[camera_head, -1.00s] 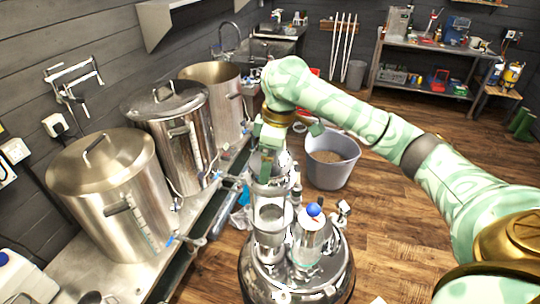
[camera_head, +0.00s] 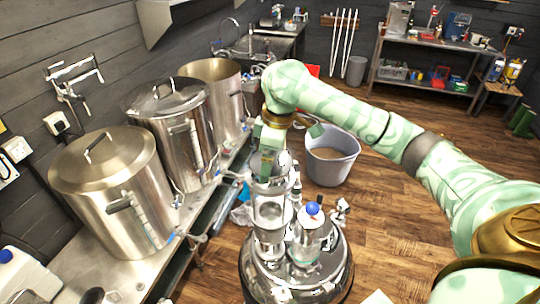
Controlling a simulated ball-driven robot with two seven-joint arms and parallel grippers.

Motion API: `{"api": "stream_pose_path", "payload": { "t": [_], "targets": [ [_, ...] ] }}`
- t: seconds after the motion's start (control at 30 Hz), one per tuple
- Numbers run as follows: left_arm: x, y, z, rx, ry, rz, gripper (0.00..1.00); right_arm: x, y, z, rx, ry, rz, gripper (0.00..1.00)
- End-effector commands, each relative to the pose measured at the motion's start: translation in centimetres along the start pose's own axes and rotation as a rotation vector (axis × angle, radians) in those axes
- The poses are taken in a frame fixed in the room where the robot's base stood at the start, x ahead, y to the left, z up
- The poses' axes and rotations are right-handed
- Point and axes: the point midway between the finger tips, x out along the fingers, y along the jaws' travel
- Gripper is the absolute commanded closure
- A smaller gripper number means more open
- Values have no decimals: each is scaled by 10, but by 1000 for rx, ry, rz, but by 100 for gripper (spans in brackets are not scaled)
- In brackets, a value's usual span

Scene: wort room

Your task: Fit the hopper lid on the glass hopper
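The glass hopper (camera_head: 270,213) is a clear upright cylinder with metal fittings, standing on top of a round shiny steel vessel (camera_head: 318,283). My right gripper (camera_head: 268,166) points down directly above the hopper, its arm coming in from the right. Shiny metal, which looks like the hopper lid (camera_head: 270,186), shows between the gripper and the top of the glass. I cannot tell whether it rests on the rim or hangs just above it. The fingers are too small and overlapped by metal to show their opening. My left gripper is not in view.
A blue-topped metal fitting (camera_head: 312,209) stands close to the right of the hopper. Large steel pots (camera_head: 112,190) line the bench at the left. A grey bucket of grain (camera_head: 331,168) is on the floor behind. Open wooden floor lies to the right.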

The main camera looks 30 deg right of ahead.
Motion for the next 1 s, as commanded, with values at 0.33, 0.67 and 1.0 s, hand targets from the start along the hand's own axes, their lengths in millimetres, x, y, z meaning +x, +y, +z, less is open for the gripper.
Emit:
{"api": "stream_pose_path", "payload": {
  "t": [0.33,0.67,1.0],
  "targets": [
    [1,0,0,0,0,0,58,4,0,0,1,1,0,33],
    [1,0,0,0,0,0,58,11,0,2,0,0,0,33],
    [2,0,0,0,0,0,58,15,0,2,1,1,0,33]
  ]
}}
